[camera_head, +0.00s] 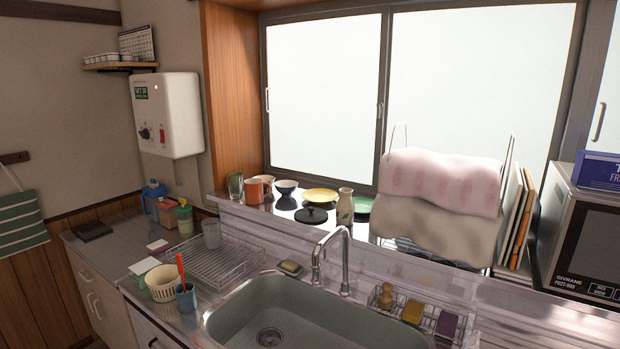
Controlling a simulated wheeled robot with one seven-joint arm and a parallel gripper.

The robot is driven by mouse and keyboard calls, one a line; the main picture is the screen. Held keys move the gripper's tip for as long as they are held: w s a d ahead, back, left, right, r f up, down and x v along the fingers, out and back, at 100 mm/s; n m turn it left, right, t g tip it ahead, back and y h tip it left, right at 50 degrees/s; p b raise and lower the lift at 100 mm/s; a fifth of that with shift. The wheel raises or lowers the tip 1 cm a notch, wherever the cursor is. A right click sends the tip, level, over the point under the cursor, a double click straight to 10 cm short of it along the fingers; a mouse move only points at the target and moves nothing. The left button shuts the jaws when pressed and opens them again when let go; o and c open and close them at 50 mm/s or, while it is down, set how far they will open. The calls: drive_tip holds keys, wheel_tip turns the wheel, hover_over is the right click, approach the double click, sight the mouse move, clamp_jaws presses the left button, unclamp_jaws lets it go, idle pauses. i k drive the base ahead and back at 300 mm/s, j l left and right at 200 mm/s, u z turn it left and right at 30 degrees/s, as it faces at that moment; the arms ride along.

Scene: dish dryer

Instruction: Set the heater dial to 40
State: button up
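The white box heater (181,114) hangs on the wall at the left, beside the window frame. Its front carries a small green display (141,92) that seems to read "SET 38"; the second line is too small to read. A dark round dial (145,134) sits lower on the same front, with a reddish mark beside it. The dial's exact pointer position is too small to tell. A red control (162,135) is to its right. My gripper is not in view, and nothing touches the heater.
Below the heater, the counter holds a blue bottle (153,190), a green-lidded jar (185,220) and a wire rack (212,262). The sink (310,318) and tall faucet (344,262) are in front. A small shelf (122,66) is above left. The air before the heater looks clear.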

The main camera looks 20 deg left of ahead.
sight(145, 134)
drive_tip(key=u, duration=1.55)
drive_tip(key=i+j+u, duration=0.3)
drive_tip(key=i+u, duration=0.15)
drive_tip(key=i, duration=0.2)
drive_tip(key=i+j+u, duration=0.1)
drive_tip(key=i+u, duration=0.3)
drive_tip(key=i, duration=2.7)
drive_tip(key=j, duration=0.1)
